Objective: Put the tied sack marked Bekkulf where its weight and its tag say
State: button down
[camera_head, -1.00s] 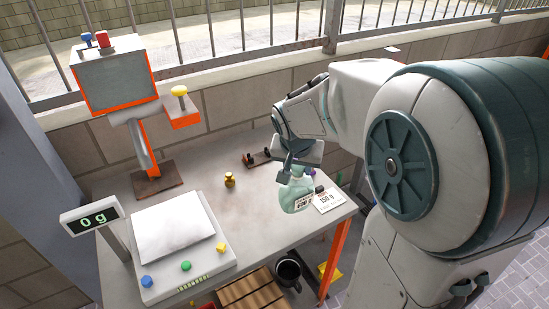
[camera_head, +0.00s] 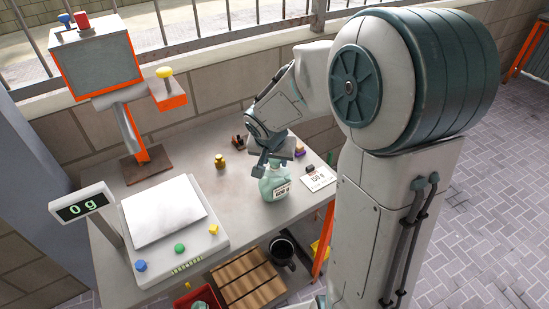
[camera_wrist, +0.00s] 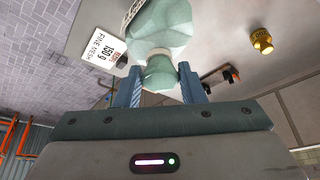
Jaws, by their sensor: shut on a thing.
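A pale green tied sack (camera_head: 274,187) is above the right part of the grey table, left of a white card (camera_head: 318,179). My gripper (camera_head: 272,168) is shut on its tied neck from above. In the wrist view the sack (camera_wrist: 165,25) hangs between the two fingers. A small tag on it is too small or cut off to read. I cannot tell whether its base touches the table. The card (camera_wrist: 103,45) reads "150 g" and "FINE MESH". The scale (camera_head: 165,212) is empty, and its display (camera_head: 82,207) reads 0 g.
A brass weight (camera_head: 220,161) stands between scale and sack. A screen (camera_head: 98,64) on a post carries an orange box with a yellow button (camera_head: 164,72). Below the table's front edge are a slatted wooden crate (camera_head: 250,280), a black bucket (camera_head: 283,250) and a red bin (camera_head: 183,303) holding something green.

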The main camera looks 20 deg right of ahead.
jog(key=shift+f, duration=0.15)
jog(key=c, duration=0.9)
grip_release()
jog(key=shift+r, duration=0.5)
jog(key=v, duration=1)
jog(key=s+n, duration=0.2)
jog(key=s, duration=0.3)
jog(key=s+d+n+y, duration=0.1)
jog(key=s, duration=0.5)
jog(key=s+n+y, duration=0.1)
jog(key=s+n, duration=0.1)
jog(key=s, duration=0.4)
jog(key=shift+d+f+n+g+p, duration=0.3)
jog(key=shift+g+p, duration=0.1)
